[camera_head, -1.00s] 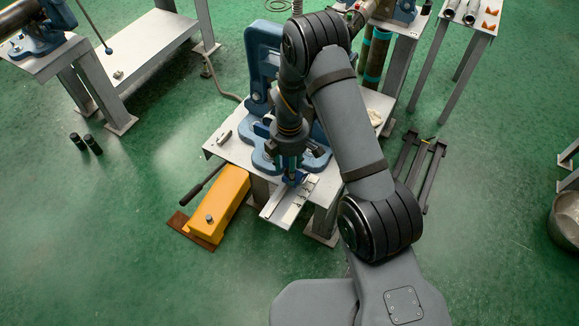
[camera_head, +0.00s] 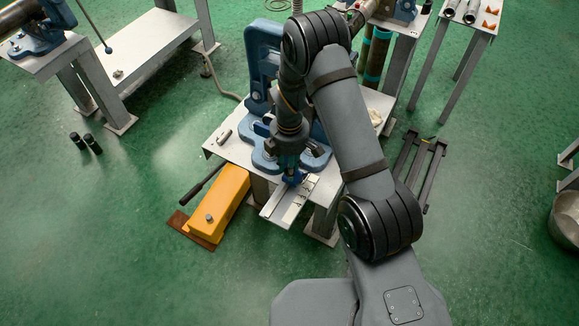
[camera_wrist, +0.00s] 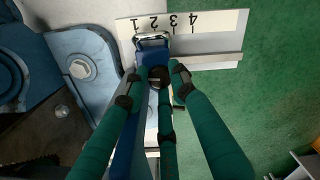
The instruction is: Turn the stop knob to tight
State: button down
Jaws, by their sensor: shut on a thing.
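The stop knob (camera_wrist: 161,75) is a small dark round piece on a blue sliding stop (camera_wrist: 152,55). In the wrist view, the teal fingers of my gripper (camera_wrist: 163,80) come together around the knob, with tips on both sides of it and one finger along the near side. The stop sits across a pale numbered scale plate (camera_wrist: 208,22), close to the marks 1 and 2. In the head view, my gripper (camera_head: 289,166) points down over the stop (camera_head: 292,180) at the front of the blue machine (camera_head: 262,60). The fingers and wrist hide the knob there.
A grey steel table (camera_head: 232,145) carries the machine. The scale rail (camera_head: 290,203) juts from its front edge. A yellow foot pedal (camera_head: 219,200) stands on the floor at left. A dark metal frame (camera_head: 422,170) lies at right. The green floor in front is open.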

jog(key=shift+f+m+b, duration=0.25)
jog(key=shift+m+b, duration=0.7)
jog(key=shift+m, duration=0.25)
jog(key=shift+r+m+b, duration=0.3)
jog(key=shift+m+b, duration=0.1)
jog(key=shift+m, duration=0.6)
jog(key=c, duration=1.5)
grip_release()
jog(key=shift+c, duration=0.2)
jog(key=shift+o, duration=0.7)
notch_tip(320, 180, up, 12)
